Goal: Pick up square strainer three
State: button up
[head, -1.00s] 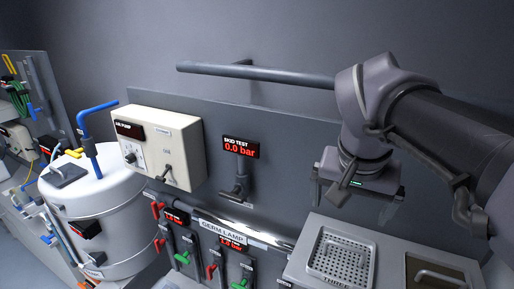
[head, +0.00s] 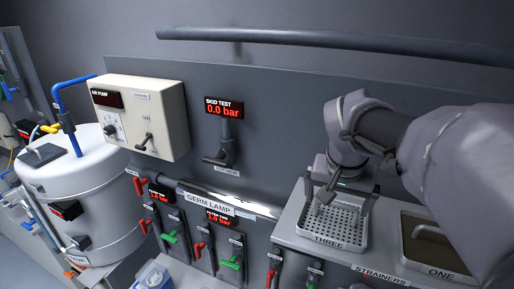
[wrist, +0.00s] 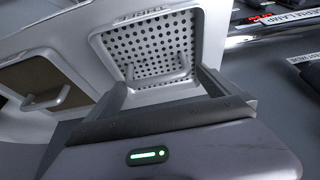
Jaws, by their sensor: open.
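Square strainer three (head: 332,230) is a perforated metal pan sitting in the light grey shelf, with the label THREE at its front edge. In the wrist view the strainer (wrist: 150,40) shows its holes and a bar handle (wrist: 160,74) across it. My gripper (head: 345,202) is over the strainer's back part in the head view and hides some of it. In the wrist view my gripper (wrist: 165,92) has its two fingers apart, with the handle showing between and just beyond them. I see nothing held.
A darker covered strainer, labelled ONE (head: 438,250), is to the right on the same shelf (head: 375,258). A grey pipe (head: 300,40) runs along the wall above. Valves with red and green handles (head: 230,263) and the air pump box (head: 140,115) are to the left.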

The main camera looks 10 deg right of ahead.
jog(key=shift+s+r, duration=0.15)
jog(key=shift+s, duration=0.15)
jog(key=c, duration=0.9)
jog(key=shift+w, duration=0.1)
jog(key=c, duration=1.1)
